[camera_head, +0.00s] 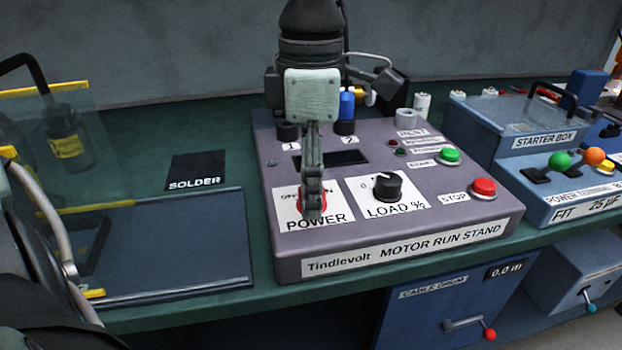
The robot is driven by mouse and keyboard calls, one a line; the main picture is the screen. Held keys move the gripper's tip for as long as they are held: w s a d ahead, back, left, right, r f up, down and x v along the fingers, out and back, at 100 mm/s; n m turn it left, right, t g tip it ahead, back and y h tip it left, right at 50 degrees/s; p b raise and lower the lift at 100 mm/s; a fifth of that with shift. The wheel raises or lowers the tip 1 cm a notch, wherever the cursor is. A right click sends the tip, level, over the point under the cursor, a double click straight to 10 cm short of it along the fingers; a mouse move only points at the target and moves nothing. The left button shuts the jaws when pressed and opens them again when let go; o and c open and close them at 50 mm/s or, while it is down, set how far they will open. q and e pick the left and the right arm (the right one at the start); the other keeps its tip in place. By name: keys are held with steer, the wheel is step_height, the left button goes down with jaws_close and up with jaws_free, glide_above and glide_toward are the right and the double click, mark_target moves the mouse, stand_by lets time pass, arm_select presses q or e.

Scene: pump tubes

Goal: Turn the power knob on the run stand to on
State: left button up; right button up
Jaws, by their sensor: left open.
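The grey run stand (430,225), labelled Motor Run Stand, sits on the green bench. Its red power knob (325,202) is on a white POWER plate at the front left of the sloped top. My left gripper (314,200) points down from above, with its fingers over the knob. The fingers look edge-on, so their gap does not show, but the gripper is open. They hide most of the knob and part of the on/off lettering, so the knob's setting cannot be read. Contact with the knob cannot be told. My right gripper is not in view.
A black load knob (387,186) is just right of the power plate. Green start (449,155) and red stop (483,188) buttons sit further right. The blue starter box (525,150) stands at the right. A dark tray (180,245) and solder mat (197,165) lie left.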

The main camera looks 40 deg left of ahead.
arm_select(q)
steer(key=c, duration=1.2)
